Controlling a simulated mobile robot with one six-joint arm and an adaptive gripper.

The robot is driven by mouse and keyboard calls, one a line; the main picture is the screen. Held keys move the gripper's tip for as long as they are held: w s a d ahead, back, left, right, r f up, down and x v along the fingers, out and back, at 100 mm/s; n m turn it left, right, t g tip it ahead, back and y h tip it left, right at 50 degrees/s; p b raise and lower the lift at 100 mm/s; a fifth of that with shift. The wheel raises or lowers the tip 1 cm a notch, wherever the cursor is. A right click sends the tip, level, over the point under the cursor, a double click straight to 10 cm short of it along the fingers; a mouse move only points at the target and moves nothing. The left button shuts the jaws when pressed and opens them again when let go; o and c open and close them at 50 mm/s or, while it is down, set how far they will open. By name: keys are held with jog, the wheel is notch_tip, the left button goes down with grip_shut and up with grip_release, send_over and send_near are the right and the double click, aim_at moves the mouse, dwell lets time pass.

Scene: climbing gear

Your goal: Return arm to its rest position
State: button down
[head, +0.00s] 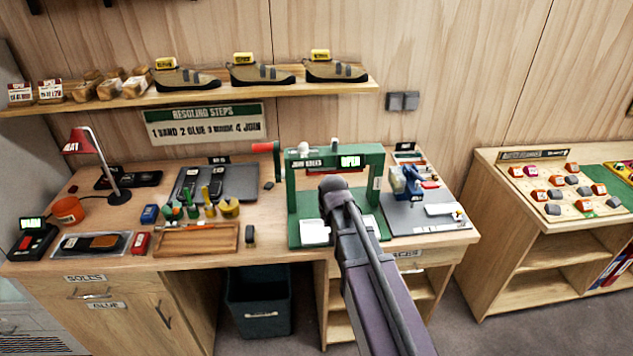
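My arm reaches from the bottom edge up to the middle of the head view, over the front of the workbench (290,262). Its far end, where my gripper (331,186) is, lies in front of the green press (296,200). The fingers cannot be made out, so whether they are open or shut, or hold anything, does not show. The press carries a lit sign reading OPEN. My arm hides part of the press and its base.
A red lamp (84,141), small tools, a wooden tray (197,252) and a grey mat (430,228) crowd the bench. Shoes stand on the shelf (215,93) above. A dark bin (258,312) sits below. A second cabinet (500,215) stands right, across a floor gap.

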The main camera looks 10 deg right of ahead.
jog(key=s+d+g, duration=0.2)
jog(key=s, duration=0.6)
jog(key=s+d+f+g, duration=0.1)
jog(key=s+d, duration=0.2)
jog(key=s, duration=0.5)
jog(key=shift+s+g, duration=0.35)
jog(key=shift+g, duration=0.05)
